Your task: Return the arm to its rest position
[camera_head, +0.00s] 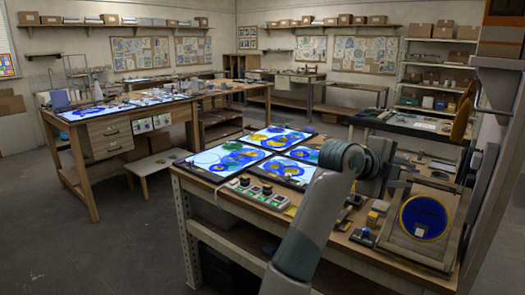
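My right arm (306,222) rises from the bottom centre over the near workbench and bends at a grey-green joint. Its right gripper (398,186) is small and dark, beyond that joint and above the right part of the bench. I cannot tell whether its fingers are open or shut, or whether it holds anything. My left arm and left gripper are out of view.
The near workbench (225,207) bears lit blue-and-yellow glass panels (229,159), a control box (258,191), small blocks and a framed blue disc (424,217). Another bench (60,122) stands left. Shelves (436,75) stand behind. The floor at left is clear.

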